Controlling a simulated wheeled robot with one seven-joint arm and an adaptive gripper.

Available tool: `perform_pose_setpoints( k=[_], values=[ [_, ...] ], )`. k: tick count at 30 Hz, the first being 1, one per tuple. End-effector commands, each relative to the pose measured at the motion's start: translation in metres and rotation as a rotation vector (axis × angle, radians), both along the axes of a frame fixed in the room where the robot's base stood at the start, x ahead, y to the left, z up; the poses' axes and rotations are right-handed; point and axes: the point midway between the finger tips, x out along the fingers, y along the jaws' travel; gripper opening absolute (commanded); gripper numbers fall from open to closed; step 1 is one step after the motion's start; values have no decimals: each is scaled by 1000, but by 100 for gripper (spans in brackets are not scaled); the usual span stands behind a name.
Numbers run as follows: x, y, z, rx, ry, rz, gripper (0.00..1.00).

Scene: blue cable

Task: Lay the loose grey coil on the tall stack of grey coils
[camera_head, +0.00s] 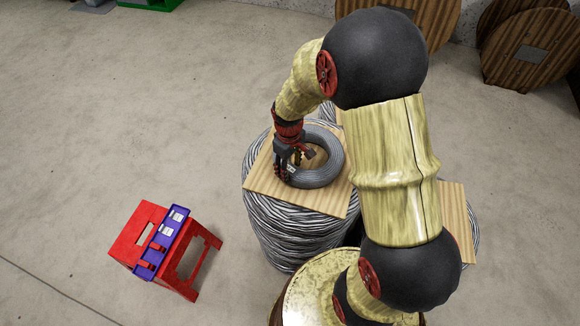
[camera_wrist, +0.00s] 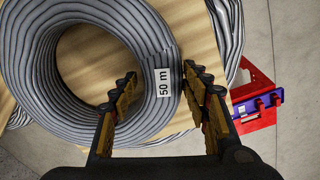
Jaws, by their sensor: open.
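A grey coil (camera_head: 333,163) with a white "50 m" label lies flat on a square wooden board (camera_head: 262,177). It also fills much of the wrist view (camera_wrist: 35,75). My gripper (camera_head: 294,161) is open over the left part of its ring in the head view. In the wrist view my gripper (camera_wrist: 163,82) has one finger over the coil's hole and the other beyond its outer edge, with the labelled part of the ring between them. I cannot tell whether the fingers touch it. I cannot make out a tall stack of grey coils; my arm hides part of the scene.
The board rests on a large drum of grey-white cable (camera_head: 290,230). Another board (camera_head: 455,215) shows right of my arm. Wooden reels (camera_head: 530,50) stand at the back. The left floor is mostly clear.

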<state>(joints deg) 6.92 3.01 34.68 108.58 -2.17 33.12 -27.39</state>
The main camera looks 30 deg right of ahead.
Motion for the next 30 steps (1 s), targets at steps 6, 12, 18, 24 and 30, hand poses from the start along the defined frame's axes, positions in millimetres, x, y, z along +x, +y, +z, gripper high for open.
perform_pose_setpoints(
  k=[6, 12, 18, 24, 30],
  values=[
    [0, 0, 0, 0, 0, 0, 48],
    [1, 0, 11, 0, -2, 0, 48],
    [1, 1, 49, 0, -4, 0, 48],
    [0, 2, 89, -1, -4, 0, 48],
    [0, 2, 114, -1, -1, 0, 48]
  ],
)
